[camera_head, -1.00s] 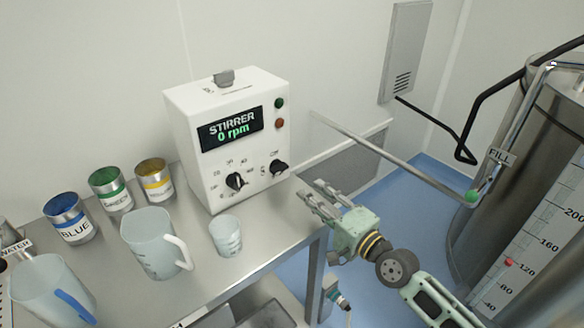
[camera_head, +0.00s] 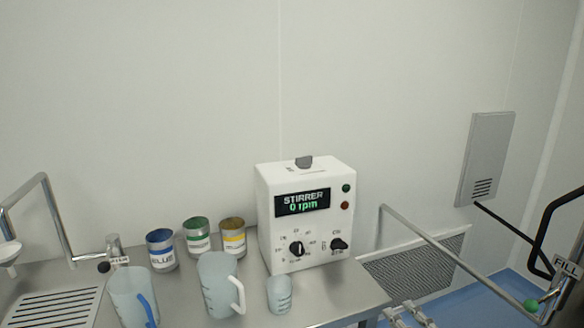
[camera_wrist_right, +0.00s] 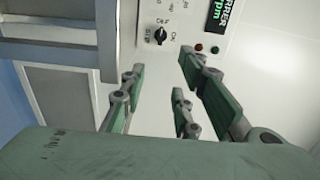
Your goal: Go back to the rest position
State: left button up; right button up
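My right gripper (camera_head: 410,316) shows only by its fingertips at the bottom edge of the head view, in front of and right of the table's right end. In the right wrist view its fingers (camera_wrist_right: 160,78) are spread apart with nothing between them. The white stirrer box (camera_head: 262,225) stands on the table and reads 0 rpm; part of its front, with a knob, also shows in the right wrist view (camera_wrist_right: 172,14). The gripper does not touch it. My left gripper is not in view.
The steel table (camera_head: 345,290) carries blue (camera_head: 161,262), green (camera_head: 197,243) and yellow (camera_head: 233,243) labelled cans, a jug (camera_head: 216,275), a jug with a blue handle (camera_head: 128,296) and a small cup (camera_head: 279,296). A fill pipe (camera_head: 440,250) with a green tip crosses at right.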

jog(key=s+d+f+n+g+h, duration=0.2)
jog(key=s+f, duration=0.2)
jog(key=f, duration=0.8)
jog(key=s+d+f+n+g+h, duration=0.1)
jog(key=s+d+f+n+g, duration=0.2)
jog(key=f, duration=1)
jog(key=s+d+f+n+g+h, duration=0.15)
jog(key=s+f, duration=0.35)
jog(key=f, duration=0.7)
jog(key=s+a+f+n+g+h, duration=0.15)
jog(key=s+f+n+g, duration=0.3)
jog(key=s+f, duration=0.95)
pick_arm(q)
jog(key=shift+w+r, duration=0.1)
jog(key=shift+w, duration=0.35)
pick_arm(e)
jog(key=s+a+f+n+g, duration=0.2)
jog(key=s+f, duration=0.2)
jog(key=s, duration=0.7)
jog(key=s+a+f+n+g, duration=0.3)
jog(key=s, duration=0.9)
jog(key=shift+f, duration=0.4)
jog(key=shift+a, duration=0.1)
